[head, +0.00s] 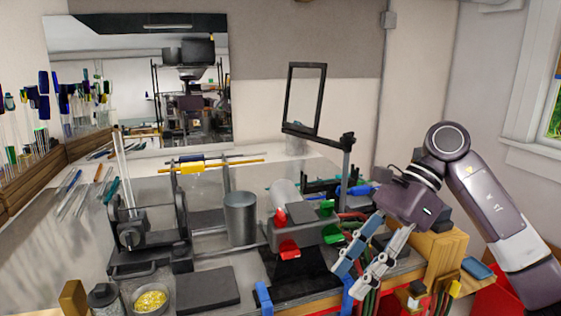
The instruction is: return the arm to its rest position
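My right arm (484,199) comes in from the right edge and bends down at its elbow. My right gripper (351,279) hangs over the front right part of the workbench, pointing down and to the left. Its two fingers are apart, with a gap between them, and I see nothing held there. It is to the right of the grey burner-like device with red and green parts (305,235); I cannot tell whether it touches anything below. My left gripper is not in view.
A metal cylinder (240,218) and a lathe-like device (134,235) stand on the bench. A black frame (289,100) rises behind. Glass rods (72,195) lie at left. A bowl of yellow bits (150,300) is in front. A wooden block (440,248) is beneath my arm.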

